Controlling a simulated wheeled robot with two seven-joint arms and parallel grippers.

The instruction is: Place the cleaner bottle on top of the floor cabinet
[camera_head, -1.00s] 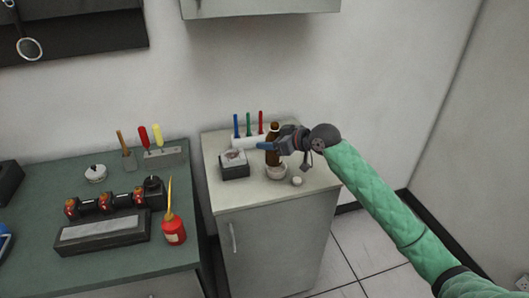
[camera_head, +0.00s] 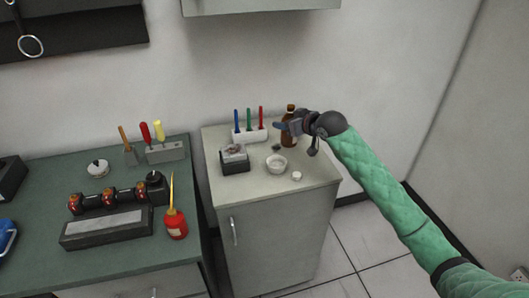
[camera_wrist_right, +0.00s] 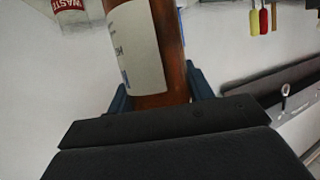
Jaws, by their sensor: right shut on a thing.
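The cleaner bottle, brown with a dark cap (camera_head: 290,110), is at the back right of the floor cabinet top (camera_head: 318,170) in the head view. My right gripper (camera_head: 285,128) is shut on it, and the bottle is upright. Whether its base touches the cabinet top is hard to tell. In the right wrist view the brown bottle (camera_wrist_right: 172,50) with its white label stands between the blue fingers. My left gripper is not in view.
On the cabinet are a white bowl (camera_head: 277,164), a small white cap (camera_head: 296,176), a dark box (camera_head: 235,160) and a white holder with pens (camera_head: 250,135). A green workbench (camera_head: 40,190) with tools and a red oil can (camera_head: 175,224) stands left.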

